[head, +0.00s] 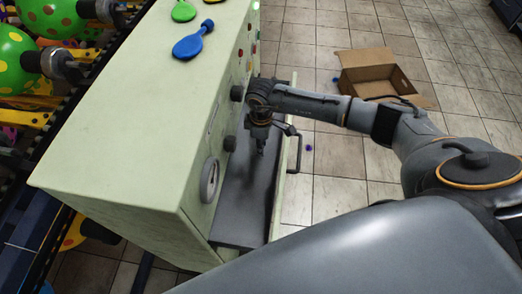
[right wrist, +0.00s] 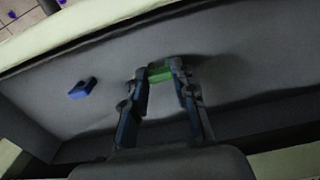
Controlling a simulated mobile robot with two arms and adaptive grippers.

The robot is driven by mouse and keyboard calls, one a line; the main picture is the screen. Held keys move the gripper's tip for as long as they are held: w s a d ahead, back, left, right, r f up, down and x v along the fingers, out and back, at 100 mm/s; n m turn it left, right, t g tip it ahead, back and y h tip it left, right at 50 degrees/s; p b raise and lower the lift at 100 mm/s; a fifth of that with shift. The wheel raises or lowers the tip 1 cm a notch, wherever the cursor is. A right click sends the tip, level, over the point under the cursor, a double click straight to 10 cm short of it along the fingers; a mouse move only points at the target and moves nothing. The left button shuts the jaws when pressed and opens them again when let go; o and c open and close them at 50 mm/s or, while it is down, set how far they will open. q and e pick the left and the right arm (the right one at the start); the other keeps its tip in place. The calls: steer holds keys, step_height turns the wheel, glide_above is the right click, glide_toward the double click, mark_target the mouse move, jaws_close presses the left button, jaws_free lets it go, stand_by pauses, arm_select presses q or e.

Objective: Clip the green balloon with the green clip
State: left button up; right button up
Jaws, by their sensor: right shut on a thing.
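The green balloon (head: 183,11), flat and uninflated, lies on top of the pale green machine near the upper edge of the head view. My right gripper (head: 261,150) reaches down into the dark tray (head: 236,229) on the machine's side. In the right wrist view my right gripper (right wrist: 161,76) is shut on the green clip (right wrist: 160,74), low over the tray floor; I cannot tell whether the clip still touches it. In the head view the clip is too small to make out. My left gripper is not in view.
A blue clip (right wrist: 82,88) lies in the tray, left of my gripper. A blue balloon (head: 190,46) lies on the pale green machine (head: 120,120). Inflated spotted balloons (head: 14,60) are at the left. An open cardboard box (head: 368,73) stands on the tiled floor.

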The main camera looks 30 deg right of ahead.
steer(key=shift+r+p, duration=3.8)
steer(key=shift+r, duration=0.6)
